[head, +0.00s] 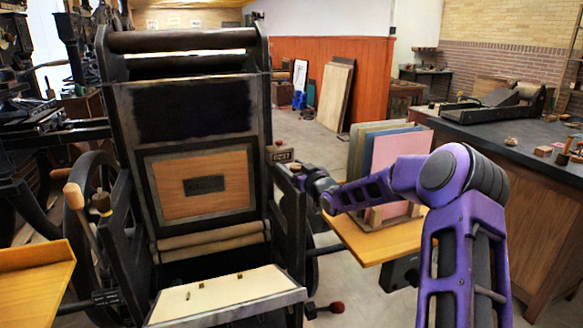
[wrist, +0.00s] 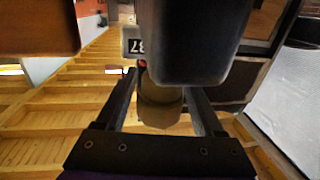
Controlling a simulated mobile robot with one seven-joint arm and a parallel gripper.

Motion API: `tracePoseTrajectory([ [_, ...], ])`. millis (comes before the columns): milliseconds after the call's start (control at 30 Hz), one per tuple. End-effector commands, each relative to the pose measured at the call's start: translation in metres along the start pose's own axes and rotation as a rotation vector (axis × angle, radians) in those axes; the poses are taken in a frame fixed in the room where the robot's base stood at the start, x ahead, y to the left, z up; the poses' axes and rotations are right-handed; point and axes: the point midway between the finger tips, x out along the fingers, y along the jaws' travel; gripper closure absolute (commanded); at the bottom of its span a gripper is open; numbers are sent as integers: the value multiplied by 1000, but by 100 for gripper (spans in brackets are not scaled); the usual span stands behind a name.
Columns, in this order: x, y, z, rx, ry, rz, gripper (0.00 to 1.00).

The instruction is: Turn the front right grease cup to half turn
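The front right grease cup shows in the wrist view as a dull brass, rounded cylinder (wrist: 160,108), partly covered from above by a dark block. My gripper (wrist: 162,88) has one finger on each side of the cup, with a narrow gap visible on both sides, so it looks open around it. In the head view my gripper (head: 303,181) is at the right side frame of the press (head: 290,235); the cup there is hidden or too small to make out. The cup's turn mark cannot be read.
A brass cup (head: 102,204) sits on the left frame beside a wooden-handled lever (head: 80,210). A number counter (head: 282,155) is just behind my gripper. A side table (head: 375,240) with upright boards (head: 388,160) stands right, under my arm.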

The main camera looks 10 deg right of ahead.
Motion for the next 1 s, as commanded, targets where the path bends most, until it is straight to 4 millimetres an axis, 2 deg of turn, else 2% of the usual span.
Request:
tracePoseTrajectory([
  [33,0,0,0,0,0,0,41],
  [367,0,0,0,0,0,0,100],
  [667,0,-1,2,-2,1,20,100],
  [1000,0,2,4,-3,3,170,100],
])
